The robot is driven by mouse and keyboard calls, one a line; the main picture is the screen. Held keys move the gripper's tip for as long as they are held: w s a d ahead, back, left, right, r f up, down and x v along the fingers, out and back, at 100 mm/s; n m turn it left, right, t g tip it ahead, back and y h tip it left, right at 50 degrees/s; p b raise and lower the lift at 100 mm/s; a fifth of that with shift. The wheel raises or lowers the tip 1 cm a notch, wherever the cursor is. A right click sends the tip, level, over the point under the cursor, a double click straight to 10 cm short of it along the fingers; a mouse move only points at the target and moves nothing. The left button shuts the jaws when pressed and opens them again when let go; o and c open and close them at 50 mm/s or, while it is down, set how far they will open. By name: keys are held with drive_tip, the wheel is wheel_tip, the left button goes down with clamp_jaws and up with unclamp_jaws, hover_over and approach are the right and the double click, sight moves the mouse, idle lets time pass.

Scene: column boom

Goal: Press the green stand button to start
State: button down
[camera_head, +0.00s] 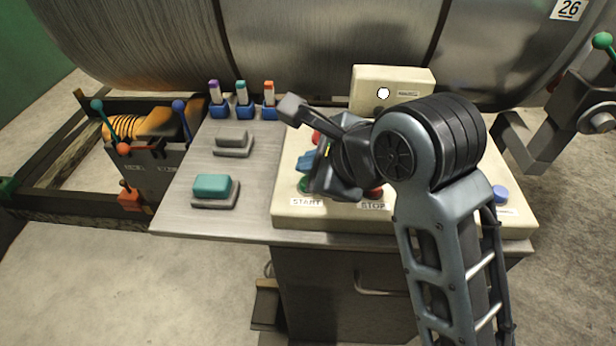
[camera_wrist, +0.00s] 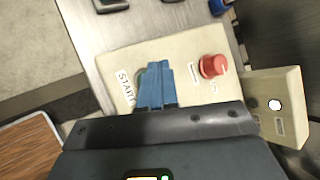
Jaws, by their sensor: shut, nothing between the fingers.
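The green start button (camera_head: 304,185) shows as a small part above the START label (camera_head: 306,202) on the cream control panel (camera_head: 283,215). My arm hides part of this panel. My gripper (camera_head: 305,161), with blue fingers, is shut and empty, over the panel's left part close to the green button. In the wrist view the shut fingers (camera_wrist: 155,72) lie beside the START label (camera_wrist: 126,88) and cover most of the button. I cannot tell whether the fingers touch it.
A red STOP button (camera_head: 376,193) is partly behind my wrist. A red knob (camera_wrist: 213,66) and a blue button (camera_head: 500,193) are on the panel. A teal block (camera_head: 212,186), a grey block (camera_head: 233,140) and several marker holders stand left on the metal table (camera_head: 180,215).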

drive_tip(key=shift+f, duration=0.1)
drive_tip(key=shift+f+p, duration=0.3)
drive_tip(key=shift+p, duration=0.1)
drive_tip(key=shift+f, duration=0.55)
idle(0.6)
drive_tip(key=shift+r+p, duration=0.2)
drive_tip(key=shift+p, duration=0.15)
drive_tip(key=shift+r+p, duration=0.8)
drive_tip(key=shift+p, duration=0.4)
wheel_tip(320, 180, up, 5)
drive_tip(key=p, duration=0.6)
drive_tip(key=shift+p, duration=0.35)
